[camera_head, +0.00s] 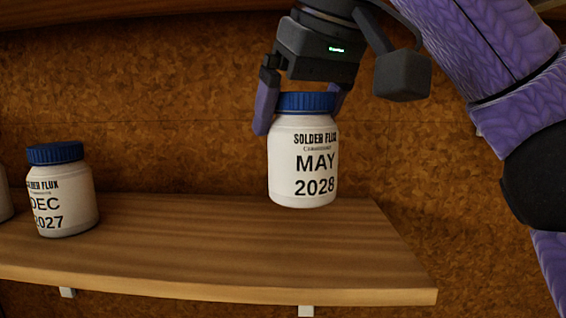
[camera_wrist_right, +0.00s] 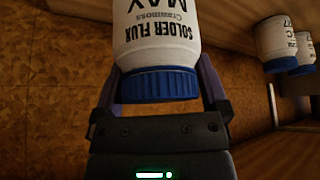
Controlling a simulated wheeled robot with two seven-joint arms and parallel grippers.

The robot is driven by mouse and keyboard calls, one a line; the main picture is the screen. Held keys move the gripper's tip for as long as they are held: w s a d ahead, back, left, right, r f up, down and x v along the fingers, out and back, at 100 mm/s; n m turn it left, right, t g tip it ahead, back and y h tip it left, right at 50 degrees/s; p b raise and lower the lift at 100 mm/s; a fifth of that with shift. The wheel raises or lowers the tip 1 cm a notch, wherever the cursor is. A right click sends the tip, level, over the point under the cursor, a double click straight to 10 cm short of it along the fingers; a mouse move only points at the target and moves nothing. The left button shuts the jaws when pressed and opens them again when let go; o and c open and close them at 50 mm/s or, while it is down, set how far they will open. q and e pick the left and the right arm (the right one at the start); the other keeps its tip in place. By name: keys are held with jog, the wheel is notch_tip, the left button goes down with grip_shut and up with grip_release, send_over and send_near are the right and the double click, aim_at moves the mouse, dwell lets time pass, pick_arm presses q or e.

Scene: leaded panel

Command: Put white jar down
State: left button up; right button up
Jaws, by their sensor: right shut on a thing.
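A white jar (camera_head: 303,165) with a blue lid has a label reading "SOLDER FLUX" and "MAY 2028". My right gripper (camera_head: 300,110) comes from above and is shut on the jar at its lid. The jar is upright over the right part of the wooden shelf (camera_head: 220,250). I cannot tell whether its base touches the shelf. In the right wrist view the jar (camera_wrist_right: 160,35) shows upside down between the two fingers (camera_wrist_right: 163,90). My left gripper is not in view.
Another white jar (camera_head: 62,195) with a blue lid, marked "DEC 2027", stands on the shelf at the left. Part of a further jar (camera_head: 5,195) shows at the left edge. The shelf between the DEC jar and the held jar is clear. A brown wall (camera_head: 150,100) is behind.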

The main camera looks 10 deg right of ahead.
aim_at(293, 159)
jog(key=w+f, duration=0.1)
jog(key=w+d+f, duration=0.1)
jog(key=f, duration=0.1)
jog(key=shift+w, duration=0.1)
jog(key=shift+s+a+f, duration=0.8)
jog(key=shift+f, duration=0.15)
jog(key=shift+s, duration=0.15)
jog(key=shift+w+d+f, duration=0.15)
jog(key=shift+w+d, duration=0.15)
jog(key=shift+w, duration=0.05)
jog(key=o, duration=1.2)
jog(key=shift+s+a, duration=0.15)
jog(key=shift+a, duration=0.1)
jog(key=shift+s+r, duration=0.1)
jog(key=shift+r, duration=0.1)
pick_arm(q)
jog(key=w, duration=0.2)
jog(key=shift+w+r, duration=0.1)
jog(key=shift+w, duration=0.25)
pick_arm(e)
jog(key=v, duration=1.1)
jog(key=shift+s+d+r, duration=0.1)
jog(key=shift+d+r, duration=0.05)
jog(key=shift+r, duration=0.2)
